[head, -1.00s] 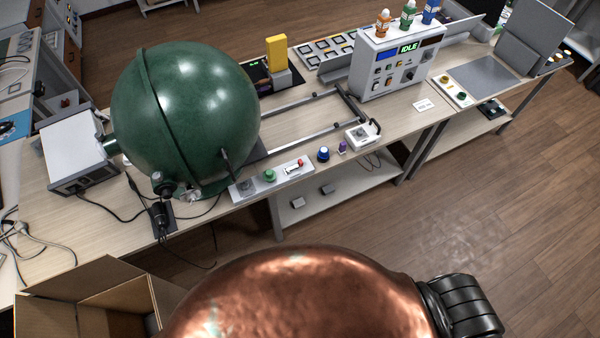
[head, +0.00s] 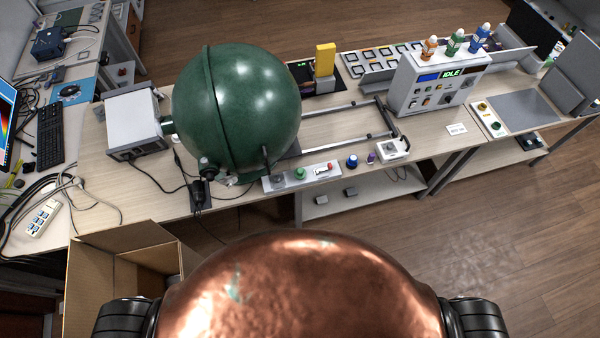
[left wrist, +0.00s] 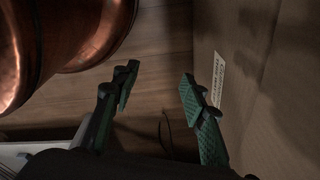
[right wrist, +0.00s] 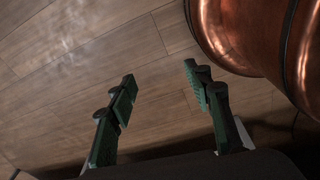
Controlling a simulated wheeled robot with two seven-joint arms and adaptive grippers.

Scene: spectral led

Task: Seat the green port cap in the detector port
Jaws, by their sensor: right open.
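A small green cap (head: 300,174) stands on a pale strip (head: 274,184) at the bench's front edge, just right of the big green sphere (head: 240,105). A dark fitting (head: 207,168) sticks out low on the sphere's front left; I cannot tell whether it is the detector port. My left gripper (left wrist: 160,85) is open and empty beside a cardboard wall in the left wrist view. My right gripper (right wrist: 160,83) is open and empty above the wooden floor in the right wrist view. Neither gripper shows in the head view; both are away from the cap.
A red-marked part (head: 325,168), blue knob (head: 352,160) and purple item (head: 371,158) line the bench front. A control box (head: 438,80) reading IDLE stands right, with several bottles on top. An open cardboard box (head: 95,290) is at lower left. Cables trail left of the sphere.

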